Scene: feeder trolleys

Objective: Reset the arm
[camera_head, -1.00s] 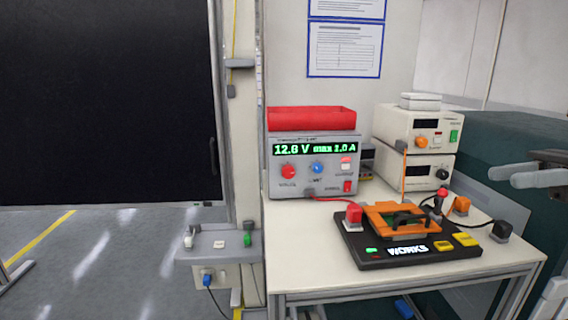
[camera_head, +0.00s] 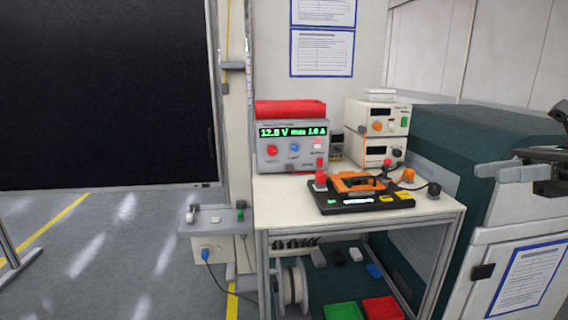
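My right gripper (camera_head: 520,170) shows at the right edge, held up in front of the dark green cabinet. Its grey fingers point left, apart from the table and everything on it. I see nothing held in it, and the gap between its fingertips is not clear. My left gripper is out of view. On the white table (camera_head: 279,196) stands a power supply (camera_head: 292,147) whose display reads about 12.8 V max 1.0 A. A black test fixture (camera_head: 365,201) with an orange frame (camera_head: 352,184) lies in front of it.
A red bin (camera_head: 290,109) sits on the power supply. Two stacked white instruments (camera_head: 378,132) stand behind the fixture. The dark green cabinet (camera_head: 500,125) is right of the table. Green (camera_head: 343,311) and red (camera_head: 383,308) bins and a cable spool (camera_head: 293,284) are below. Open floor lies left.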

